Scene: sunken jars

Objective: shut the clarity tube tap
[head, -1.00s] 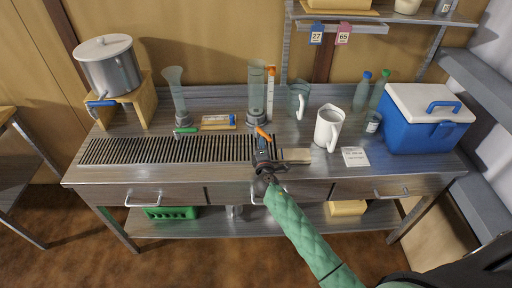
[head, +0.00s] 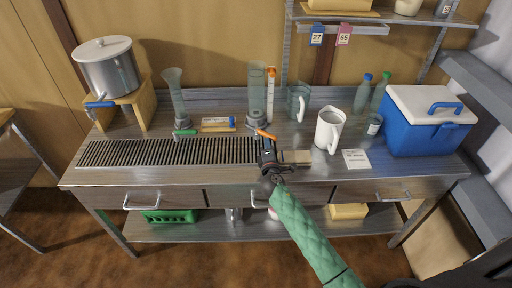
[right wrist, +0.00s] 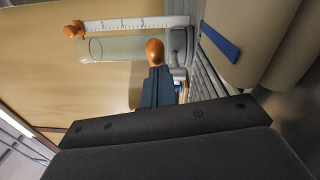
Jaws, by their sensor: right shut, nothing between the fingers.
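The clarity tube (head: 257,90) is a tall clear cylinder on a grey base at the back of the bench. Its orange tap handle (head: 265,134) sticks out low at the front, slanting down to the right. In the right wrist view the tube (right wrist: 110,48) lies sideways in the picture, and the orange handle (right wrist: 155,50) shows just beyond my fingertips. My right gripper (head: 266,142) is shut and empty, close in front of the handle; it also shows in the right wrist view (right wrist: 156,72). I cannot tell whether it touches the handle. My left gripper is not in view.
A scale strip with an orange top (head: 271,92) stands beside the tube. A funnel-topped tube (head: 176,95) with a green tap (head: 185,132) stands left. A slatted drain (head: 165,152) runs along the front. Clear jug (head: 298,102), white jug (head: 328,130) and blue cooler (head: 425,125) stand right.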

